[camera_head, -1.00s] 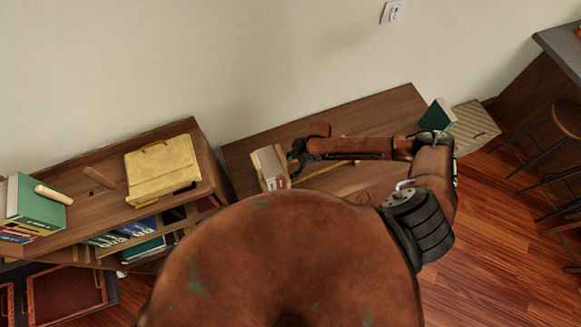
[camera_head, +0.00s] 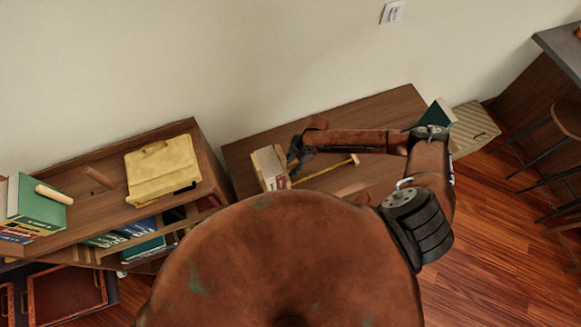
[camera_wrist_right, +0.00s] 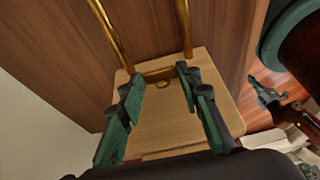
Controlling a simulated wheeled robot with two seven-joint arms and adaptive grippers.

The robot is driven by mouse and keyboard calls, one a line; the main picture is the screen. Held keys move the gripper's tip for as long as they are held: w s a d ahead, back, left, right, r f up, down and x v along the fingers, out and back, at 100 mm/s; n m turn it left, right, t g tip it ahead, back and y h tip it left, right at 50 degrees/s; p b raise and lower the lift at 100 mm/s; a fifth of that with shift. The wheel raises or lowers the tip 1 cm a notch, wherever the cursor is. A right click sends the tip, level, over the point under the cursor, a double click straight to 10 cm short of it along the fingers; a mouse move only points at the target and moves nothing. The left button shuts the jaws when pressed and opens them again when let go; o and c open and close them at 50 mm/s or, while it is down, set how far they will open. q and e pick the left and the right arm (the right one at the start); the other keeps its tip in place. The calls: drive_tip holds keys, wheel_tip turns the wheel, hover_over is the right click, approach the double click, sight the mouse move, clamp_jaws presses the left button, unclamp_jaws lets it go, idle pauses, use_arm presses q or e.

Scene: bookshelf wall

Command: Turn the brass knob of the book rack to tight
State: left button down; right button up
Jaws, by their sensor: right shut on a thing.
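The book rack's pale wooden end (camera_head: 270,167) stands on the desk in the head view, and a brass rail (camera_head: 340,168) runs right from it. In the right wrist view the wooden plate (camera_wrist_right: 165,115) fills the middle. The brass knob (camera_wrist_right: 158,75) shows as a wide bar on it.
A low shelf (camera_head: 120,218) to the left bears a yellow bag (camera_head: 162,170) and a green book (camera_head: 40,205). A dark green book (camera_head: 440,111) stands at the desk's (camera_head: 375,106) right end. My round brown body hides the desk's front.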

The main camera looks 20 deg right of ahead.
drive_tip(key=o, duration=1.2)
drive_tip(key=shift+c, duration=0.2)
drive_tip(key=v, duration=1.2)
